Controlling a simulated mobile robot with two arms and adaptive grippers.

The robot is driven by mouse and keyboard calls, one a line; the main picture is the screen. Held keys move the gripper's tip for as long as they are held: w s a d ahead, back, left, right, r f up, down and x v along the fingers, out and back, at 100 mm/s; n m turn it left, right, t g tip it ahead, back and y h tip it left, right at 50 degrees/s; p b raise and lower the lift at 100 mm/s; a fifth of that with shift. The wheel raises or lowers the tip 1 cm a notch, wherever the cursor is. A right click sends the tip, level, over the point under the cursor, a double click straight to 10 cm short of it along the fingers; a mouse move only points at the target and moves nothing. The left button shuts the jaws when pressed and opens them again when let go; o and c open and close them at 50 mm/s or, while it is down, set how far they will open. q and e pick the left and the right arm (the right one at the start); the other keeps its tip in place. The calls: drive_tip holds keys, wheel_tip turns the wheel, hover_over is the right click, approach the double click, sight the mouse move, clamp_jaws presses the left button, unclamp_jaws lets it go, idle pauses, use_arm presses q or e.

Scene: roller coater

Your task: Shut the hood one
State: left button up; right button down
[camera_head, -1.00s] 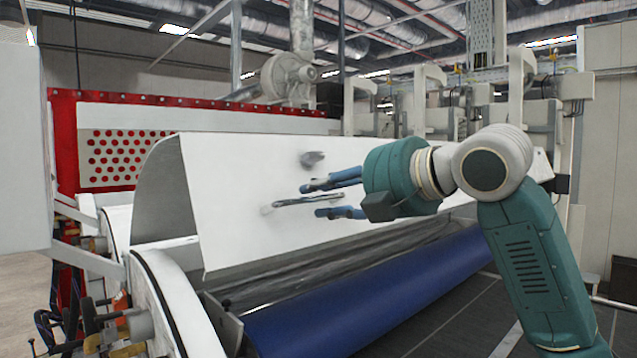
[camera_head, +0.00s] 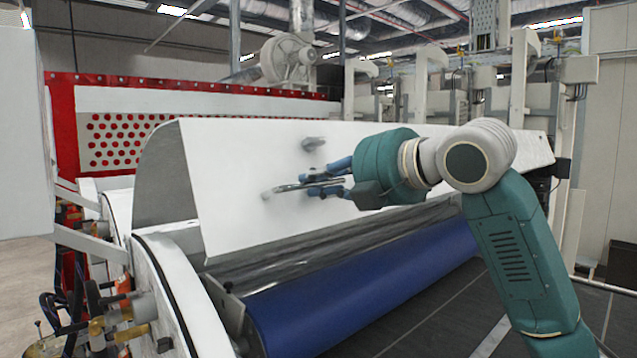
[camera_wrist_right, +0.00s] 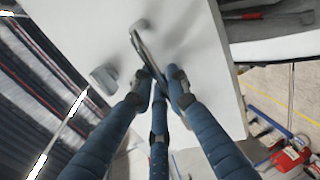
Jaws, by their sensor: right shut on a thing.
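The hood (camera_head: 235,185) is a long white panel over the machine in the head view, tilted, with its lower front edge above the blue roller and a gap between them. A dark bar handle (camera_head: 287,187) is on its front face; it also shows in the right wrist view (camera_wrist_right: 150,58). My right gripper (camera_head: 318,181) has its blue fingers closed around this handle. My left gripper is out of view.
A small grey knob (camera_head: 314,144) sits on the hood above the handle. A white curved side frame (camera_head: 160,275) with fittings stands at the left. A red perforated panel (camera_head: 105,140) is behind.

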wheel_tip(320, 180, down, 31)
drive_tip(key=s+d+t+y+b, duration=0.1)
drive_tip(key=t+b, duration=0.1)
drive_tip(key=b, duration=2.2)
drive_tip(key=shift+s+f+y+b, duration=0.15)
drive_tip(key=shift+s+y+b, duration=0.15)
drive_tip(key=shift+b, duration=0.05)
drive_tip(key=shift+d, duration=0.1)
drive_tip(key=c, duration=1.8)
unclamp_jaws()
drive_tip(key=shift+o, duration=0.2)
drive_tip(key=shift+s+d, duration=0.1)
